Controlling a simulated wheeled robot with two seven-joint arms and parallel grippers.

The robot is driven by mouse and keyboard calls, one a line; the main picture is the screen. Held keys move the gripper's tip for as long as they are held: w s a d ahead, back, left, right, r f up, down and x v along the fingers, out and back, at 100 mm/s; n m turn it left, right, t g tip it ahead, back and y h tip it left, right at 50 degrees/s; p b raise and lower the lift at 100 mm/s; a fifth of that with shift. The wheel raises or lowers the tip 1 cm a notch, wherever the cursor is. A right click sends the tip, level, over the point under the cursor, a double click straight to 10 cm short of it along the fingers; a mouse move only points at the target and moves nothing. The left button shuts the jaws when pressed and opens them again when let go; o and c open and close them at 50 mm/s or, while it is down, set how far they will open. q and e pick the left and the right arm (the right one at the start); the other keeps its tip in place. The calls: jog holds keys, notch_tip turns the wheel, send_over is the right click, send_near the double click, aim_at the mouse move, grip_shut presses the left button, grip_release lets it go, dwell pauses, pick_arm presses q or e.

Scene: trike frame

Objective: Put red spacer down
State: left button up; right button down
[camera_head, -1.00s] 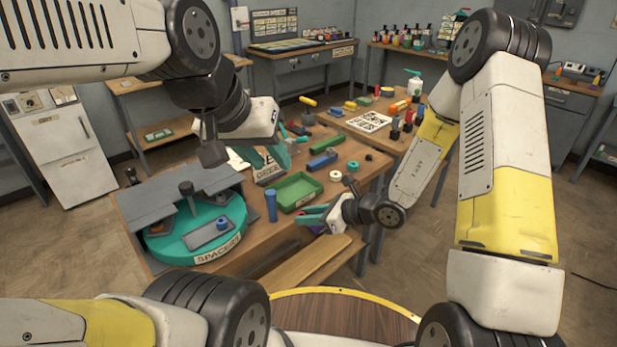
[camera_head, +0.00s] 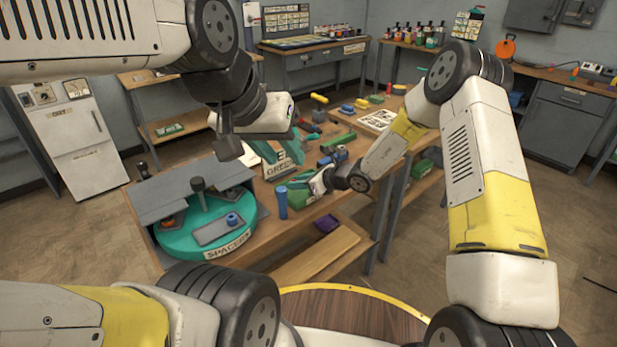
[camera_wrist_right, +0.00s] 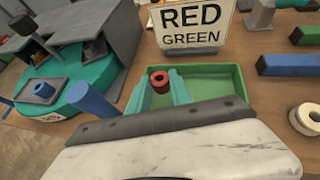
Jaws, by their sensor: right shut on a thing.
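The red spacer (camera_wrist_right: 160,82) is a short ring with a dark hole. In the right wrist view it sits between the teal fingers of my right gripper (camera_wrist_right: 160,92), which is shut on it. The green tray (camera_wrist_right: 215,82) lies below and around it; I cannot tell whether the spacer touches the tray floor. In the head view my right gripper (camera_head: 298,182) is over the tray (camera_head: 304,200) and hides the spacer. My left gripper (camera_head: 282,150) is higher, with its teal fingers apart and empty, in front of the RED GREEN sign (camera_head: 284,168).
The teal SPACERS turntable (camera_head: 180,243) stands left, with a blue spacer (camera_head: 232,219) on a grey plate. A blue cylinder (camera_head: 282,204) stands by the tray's left side. A cream ring (camera_wrist_right: 306,119) and a blue block (camera_wrist_right: 288,65) lie right of the tray.

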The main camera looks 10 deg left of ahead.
aim_at(298, 198)
jog(key=shift+w+a+f, duration=0.1)
jog(key=shift+f, duration=0.8)
jog(key=shift+w+a+f, duration=0.1)
jog(key=shift+f, duration=0.8)
jog(key=shift+f, duration=0.1)
jog(key=c, duration=1.5)
grip_release()
jog(key=shift+o, duration=0.2)
